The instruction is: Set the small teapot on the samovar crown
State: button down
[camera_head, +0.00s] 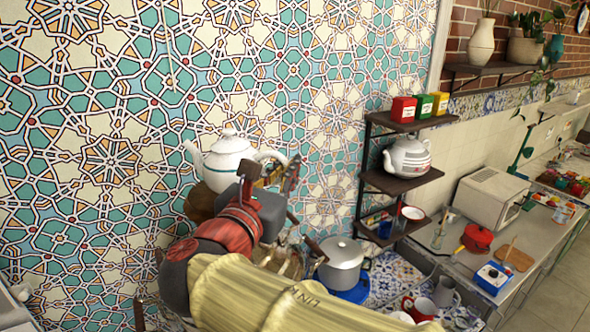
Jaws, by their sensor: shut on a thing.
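The small white teapot (225,163) is upright, with its spout to the left and its handle to the right. My gripper (272,174) is shut on the handle at the teapot's right side. A brown rounded thing (200,204) shows just under the teapot; I cannot tell whether it is part of the samovar or whether the teapot touches it. Brass-coloured parts (286,263) show below my gripper and may be the samovar. My arm hides most of that area, so the samovar crown is not clearly seen.
A dark shelf rack (400,185) holds a larger white kettle (407,157) and coloured tins. A grey lidded pot (342,262) stands right of my arm. A white microwave (490,195) and red pan (477,239) are farther right. The patterned tile wall (90,150) is close behind the teapot.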

jog(key=shift+w+a+f, duration=0.25)
jog(key=shift+w+a, duration=0.15)
jog(key=shift+a, duration=0.2)
jog(key=shift+w+a+f, duration=0.2)
jog(key=shift+w+a, duration=0.2)
jog(key=shift+a, duration=0.15)
jog(key=shift+w+a+f, duration=0.25)
jog(key=shift+w+a, duration=0.15)
jog(key=shift+a, duration=0.2)
jog(key=c, duration=1.9)
grip_release()
jog(key=shift+f, duration=0.1)
jog(key=shift+o, duration=0.4)
jog(key=shift+f, duration=0.1)
